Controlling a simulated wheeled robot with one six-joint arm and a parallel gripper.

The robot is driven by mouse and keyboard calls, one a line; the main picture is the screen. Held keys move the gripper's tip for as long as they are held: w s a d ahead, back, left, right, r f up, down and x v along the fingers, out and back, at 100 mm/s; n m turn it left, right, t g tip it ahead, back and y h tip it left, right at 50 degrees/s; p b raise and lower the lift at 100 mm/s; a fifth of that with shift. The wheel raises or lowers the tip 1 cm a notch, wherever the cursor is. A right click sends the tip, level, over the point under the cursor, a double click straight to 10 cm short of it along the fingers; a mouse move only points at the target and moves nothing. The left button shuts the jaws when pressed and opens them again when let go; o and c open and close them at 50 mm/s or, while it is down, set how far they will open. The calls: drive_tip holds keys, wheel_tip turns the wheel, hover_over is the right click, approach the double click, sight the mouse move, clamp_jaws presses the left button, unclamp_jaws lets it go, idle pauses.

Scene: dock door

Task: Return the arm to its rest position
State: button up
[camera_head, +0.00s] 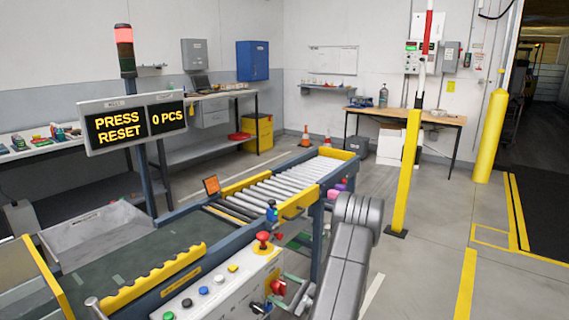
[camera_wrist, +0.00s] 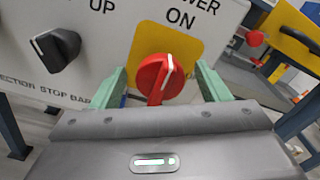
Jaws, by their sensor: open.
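My gripper (camera_wrist: 163,84) is open in the wrist view, with one green finger on each side of a red rotary knob (camera_wrist: 158,78). The knob sits on a yellow plate under the words "WER ON", its white mark pointing roughly up. I cannot tell whether the fingers touch it. In the head view my arm (camera_head: 348,250) reaches down to the white control panel (camera_head: 222,284), where the red knob (camera_head: 278,287) shows. A black knob (camera_wrist: 55,47) sits to the left on the same panel, above the words "ECTION STOP BAR".
A red mushroom button (camera_head: 263,237) stands on the panel's top, near several coloured buttons. The roller conveyor (camera_head: 290,185) runs behind. A display (camera_head: 133,122) reads "PRESS RESET" and "0 PCS"; the stack light (camera_head: 124,36) glows red. A yellow post (camera_head: 406,170) stands right of my arm.

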drive_tip(key=shift+r+m+p, duration=0.15)
drive_tip(key=shift+m+p, duration=0.65)
drive_tip(key=shift+p, duration=0.45)
drive_tip(key=shift+r+m+p, duration=0.15)
drive_tip(key=shift+m+p, duration=0.65)
drive_tip(key=shift+p, duration=0.45)
drive_tip(key=shift+f+m+p, duration=0.2)
drive_tip(key=shift+m+p, duration=0.6)
drive_tip(key=shift+p, duration=0.35)
drive_tip(key=shift+f, duration=0.1)
